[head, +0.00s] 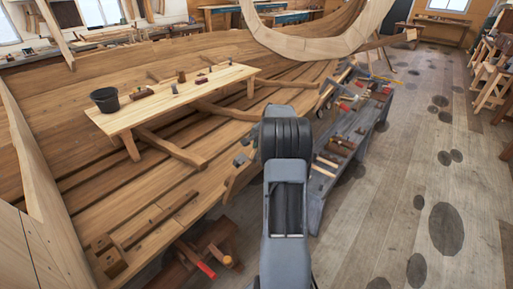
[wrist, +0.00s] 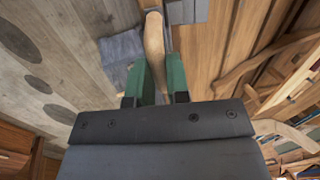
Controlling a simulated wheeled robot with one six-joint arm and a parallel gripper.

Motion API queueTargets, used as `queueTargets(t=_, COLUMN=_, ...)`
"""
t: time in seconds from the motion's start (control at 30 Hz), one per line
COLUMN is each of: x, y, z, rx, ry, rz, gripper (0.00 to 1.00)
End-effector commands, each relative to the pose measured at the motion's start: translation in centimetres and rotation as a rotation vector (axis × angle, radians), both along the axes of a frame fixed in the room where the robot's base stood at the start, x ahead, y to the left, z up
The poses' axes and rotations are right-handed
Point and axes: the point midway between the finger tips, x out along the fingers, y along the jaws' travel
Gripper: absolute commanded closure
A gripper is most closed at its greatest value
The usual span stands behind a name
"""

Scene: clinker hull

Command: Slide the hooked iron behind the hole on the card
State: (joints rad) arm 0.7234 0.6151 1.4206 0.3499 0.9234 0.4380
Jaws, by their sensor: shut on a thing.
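My gripper (wrist: 155,72) shows in the wrist view, its two green fingers shut on a pale wooden handle (wrist: 154,42).
A plank bench (head: 185,98) with a black bucket (head: 105,99) stands inside the hull (head: 70,110). A grey bench (head: 318,205) with tools stands right of my arm. Grey clamps (head: 240,159) sit on the hull's edge. The floor (head: 400,190) at right is open.

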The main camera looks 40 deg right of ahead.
Motion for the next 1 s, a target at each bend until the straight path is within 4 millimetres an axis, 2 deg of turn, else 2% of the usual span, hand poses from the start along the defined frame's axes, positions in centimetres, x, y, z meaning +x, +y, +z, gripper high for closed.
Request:
queueTargets(t=0.63, x=0.1, y=-0.7, z=0.1, rx=-0.003, ry=-0.001, rz=-0.001, gripper=1.00)
queueTargets(t=1.0, x=0.7, y=-3.2, z=0.2, rx=-0.001, ry=0.000, rz=-0.003, gripper=1.00)
